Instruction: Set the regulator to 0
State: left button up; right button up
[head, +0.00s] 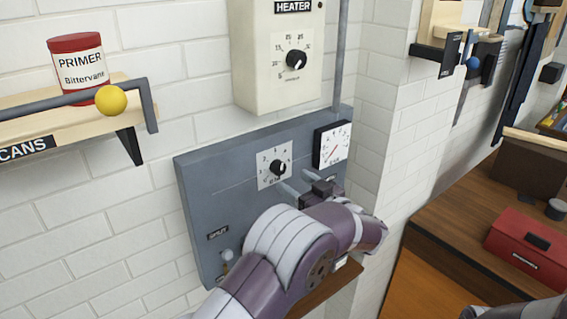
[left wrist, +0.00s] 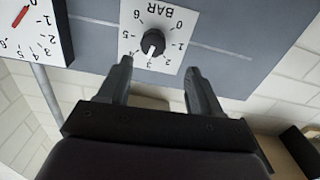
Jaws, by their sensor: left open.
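The regulator is a black knob (head: 278,168) on a white scale plate on the grey wall panel (head: 205,190). In the left wrist view, upside down, the knob (left wrist: 153,43) sits on a plate marked BAR with numbers from 0 to 6. Its white pointer mark faces roughly the 3. My left gripper (head: 293,184) is in front of the panel, just below and right of the knob. In the wrist view its open fingers (left wrist: 158,67) point at the knob, one to each side, with nothing between them. The right gripper is not in view.
A gauge (head: 333,146) with a red needle is right of the regulator. A supply lever (head: 227,258) is low on the panel. A heater box (head: 278,50) with its own dial hangs above. A shelf (head: 70,122) with a primer can projects at left; a red toolbox (head: 530,245) sits right.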

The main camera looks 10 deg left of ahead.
aim_at(281, 168)
pick_arm(q)
jog(key=w, duration=0.1)
jog(key=w+a+p, duration=0.1)
jog(key=w+a, duration=0.1)
jog(key=shift+w+r+p, duration=0.15)
jog(key=shift+w+p, duration=0.2)
jog(key=shift+p, duration=0.05)
jog(key=a, duration=0.1)
jog(key=w+a+p, duration=0.1)
jog(key=a, duration=0.1)
jog(key=shift+w+a, duration=0.15)
jog(key=shift+a, duration=0.1)
jog(key=shift+w+d+f, duration=0.1)
jog(key=shift+d+f, duration=0.1)
jog(key=shift+d, duration=0.25)
jog(key=c, duration=1.1)
jog(key=shift+o, duration=0.2)
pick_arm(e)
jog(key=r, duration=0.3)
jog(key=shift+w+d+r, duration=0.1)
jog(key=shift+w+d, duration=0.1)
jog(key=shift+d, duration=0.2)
